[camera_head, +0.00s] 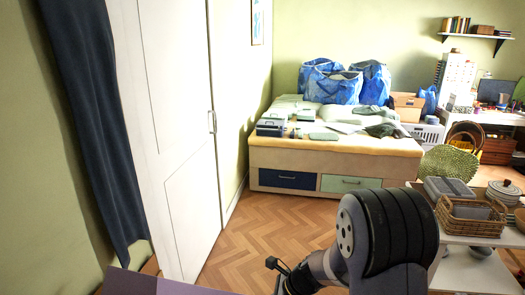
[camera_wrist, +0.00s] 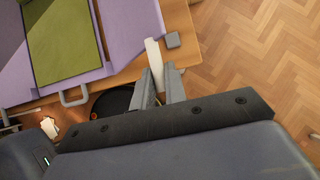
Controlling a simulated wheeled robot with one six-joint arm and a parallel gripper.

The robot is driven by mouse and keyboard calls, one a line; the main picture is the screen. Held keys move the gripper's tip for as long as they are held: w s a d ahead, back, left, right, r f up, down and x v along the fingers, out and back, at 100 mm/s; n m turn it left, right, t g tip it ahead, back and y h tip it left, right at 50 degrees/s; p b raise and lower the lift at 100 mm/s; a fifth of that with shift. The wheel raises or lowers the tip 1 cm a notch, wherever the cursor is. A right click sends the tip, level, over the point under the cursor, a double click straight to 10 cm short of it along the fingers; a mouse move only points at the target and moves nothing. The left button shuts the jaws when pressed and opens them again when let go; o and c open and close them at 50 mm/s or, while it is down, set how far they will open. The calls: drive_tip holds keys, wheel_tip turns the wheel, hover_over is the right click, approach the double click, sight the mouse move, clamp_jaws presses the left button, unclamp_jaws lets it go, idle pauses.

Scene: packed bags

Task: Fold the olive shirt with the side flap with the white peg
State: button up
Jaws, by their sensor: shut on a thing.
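In the wrist view, the olive shirt (camera_wrist: 65,40) lies flat on the middle panel of a purple folding board at the upper left. The board's side flap (camera_wrist: 128,32) lies to the right of the shirt and looks flat. The white peg (camera_wrist: 153,55) stands out at that flap's right edge. My gripper (camera_wrist: 159,76) is shut on the white peg, whose lower end is between the fingers. In the head view a purple corner (camera_head: 165,284), apparently of the board, shows at the bottom edge. The shirt and peg are not visible there.
A grey handle (camera_wrist: 74,97) and a dark round thing (camera_wrist: 110,103) are below the board. In the head view, a bed (camera_head: 335,151) with blue bags stands behind open floor (camera_head: 262,225).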

drive_tip(key=shift+w+d+f+b, duration=0.1)
drive_tip(key=shift+w+f+b, duration=0.2)
drive_tip(key=shift+w+f, duration=0.25)
drive_tip(key=shift+w+d+f+b, duration=0.1)
drive_tip(key=shift+w+f+b, duration=0.2)
drive_tip(key=shift+f, duration=0.45)
drive_tip(key=f, duration=0.1)
drive_tip(key=w+f+b, duration=0.1)
drive_tip(key=f+b, duration=0.1)
drive_tip(key=shift+w+d, duration=0.1)
drive_tip(key=shift+w, duration=0.15)
drive_tip(key=f+b, duration=0.2)
drive_tip(key=f, duration=0.1)
drive_tip(key=shift+w+d+f+b, duration=0.1)
drive_tip(key=shift+w+f+b, duration=0.2)
drive_tip(key=shift+w+b, duration=0.1)
drive_tip(key=o, duration=0.7)
drive_tip(key=shift+r, duration=0.1)
drive_tip(key=shift+c, duration=0.2)
